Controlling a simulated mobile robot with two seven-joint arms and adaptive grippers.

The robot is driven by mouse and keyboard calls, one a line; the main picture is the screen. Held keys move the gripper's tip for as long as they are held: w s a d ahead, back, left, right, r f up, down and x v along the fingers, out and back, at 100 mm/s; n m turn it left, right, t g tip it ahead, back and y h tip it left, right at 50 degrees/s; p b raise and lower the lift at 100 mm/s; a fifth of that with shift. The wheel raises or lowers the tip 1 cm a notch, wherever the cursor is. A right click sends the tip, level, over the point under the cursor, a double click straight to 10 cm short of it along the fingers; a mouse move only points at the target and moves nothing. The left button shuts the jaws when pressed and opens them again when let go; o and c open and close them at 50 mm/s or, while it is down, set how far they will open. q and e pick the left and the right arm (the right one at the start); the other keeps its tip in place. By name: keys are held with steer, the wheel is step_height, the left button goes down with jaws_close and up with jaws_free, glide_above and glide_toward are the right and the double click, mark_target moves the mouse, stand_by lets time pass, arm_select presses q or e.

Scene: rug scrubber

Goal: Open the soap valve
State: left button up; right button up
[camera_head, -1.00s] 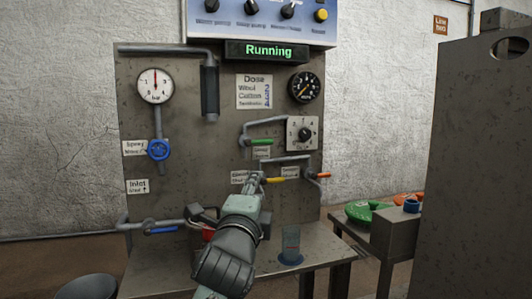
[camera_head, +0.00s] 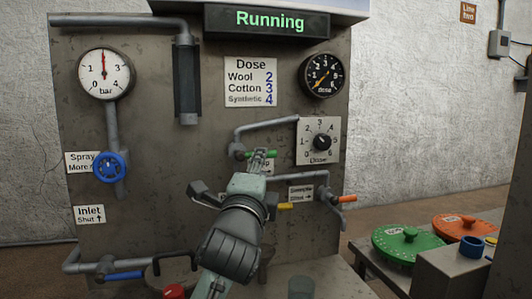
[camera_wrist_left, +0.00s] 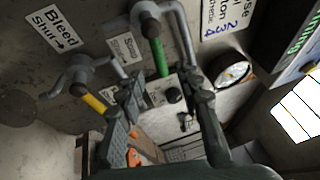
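The soap valve has a green lever handle (camera_head: 271,154) on a grey pipe below the dose dial; my gripper partly hides it in the head view. In the left wrist view the green handle (camera_wrist_left: 161,58) appears between my two fingers, beside a small partly readable label (camera_wrist_left: 122,47). My left gripper (camera_head: 259,160) reaches up to the handle's height, and its fingers are apart in the left wrist view (camera_wrist_left: 162,90). Contact with the handle cannot be told. My right gripper is not in view.
A yellow-handled valve (camera_head: 286,206) is just below, beside one finger. An orange-handled valve (camera_head: 347,198) is to the right. The dose dial (camera_head: 321,142) is above right, and a blue wheel (camera_head: 109,167) is at left. Green (camera_head: 408,246) and orange (camera_head: 465,228) lids lie at right.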

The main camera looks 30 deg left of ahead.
arm_select(q)
steer(key=x, duration=0.6)
steer(key=shift+r, duration=0.1)
steer(key=shift+w+a, duration=0.1)
steer(key=shift+w, duration=0.2)
jaws_close()
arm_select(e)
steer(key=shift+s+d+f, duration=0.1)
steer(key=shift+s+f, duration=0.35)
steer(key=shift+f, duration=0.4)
